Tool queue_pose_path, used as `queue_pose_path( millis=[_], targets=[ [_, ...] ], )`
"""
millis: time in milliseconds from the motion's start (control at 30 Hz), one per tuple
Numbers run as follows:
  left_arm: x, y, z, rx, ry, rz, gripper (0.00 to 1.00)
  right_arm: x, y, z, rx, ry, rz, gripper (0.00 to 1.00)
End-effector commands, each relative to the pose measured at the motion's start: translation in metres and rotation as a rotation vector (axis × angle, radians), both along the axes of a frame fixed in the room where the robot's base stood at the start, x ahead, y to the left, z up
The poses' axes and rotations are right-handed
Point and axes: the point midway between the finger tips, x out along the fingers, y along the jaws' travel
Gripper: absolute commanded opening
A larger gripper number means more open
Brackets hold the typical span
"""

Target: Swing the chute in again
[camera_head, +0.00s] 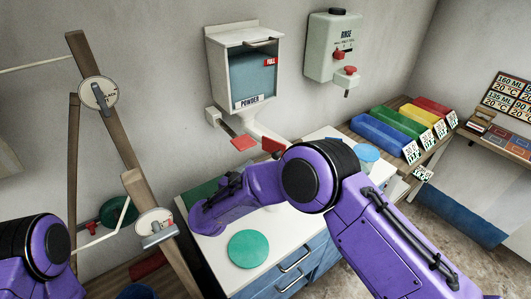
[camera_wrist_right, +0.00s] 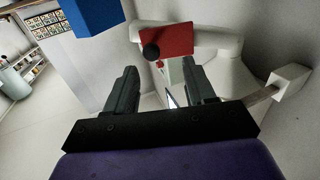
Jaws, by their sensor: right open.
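The powder dispenser (camera_head: 252,75) hangs on the wall, with a white chute (camera_head: 262,127) below it. Two red tabs show there: one (camera_head: 243,142) on a grey bar from a white wall bracket, the other (camera_head: 273,146) near my right arm. In the right wrist view a red plate (camera_wrist_right: 168,40) with a black knob (camera_wrist_right: 151,52) sits by a white rounded part (camera_wrist_right: 225,65). My right gripper (camera_wrist_right: 163,82) is open below the red plate in that picture, with nothing clearly held. Its fingers are hidden in the head view. My left gripper is out of view.
A white counter (camera_head: 205,243) with blue drawers stands below, with a green disc (camera_head: 248,248) on it. A rinse dispenser (camera_head: 333,48) hangs to the right. Coloured bins (camera_head: 380,133) line a shelf. A wooden frame (camera_head: 110,130) stands at left.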

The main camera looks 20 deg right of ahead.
Motion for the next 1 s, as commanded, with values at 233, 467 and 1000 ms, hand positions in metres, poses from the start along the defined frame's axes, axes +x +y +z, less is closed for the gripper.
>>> queue_pose_path(
  millis=[233,467,1000],
  targets=[
    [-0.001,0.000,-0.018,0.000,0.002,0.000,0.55,0.041,-0.043,-0.007,0.001,0.005,-0.001,0.54],
    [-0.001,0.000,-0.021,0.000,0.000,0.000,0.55,0.063,-0.057,-0.010,-0.001,0.014,0.003,0.54],
    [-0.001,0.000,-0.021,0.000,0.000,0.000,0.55,0.064,-0.056,-0.010,0.000,0.014,0.005,0.00]
  ],
)
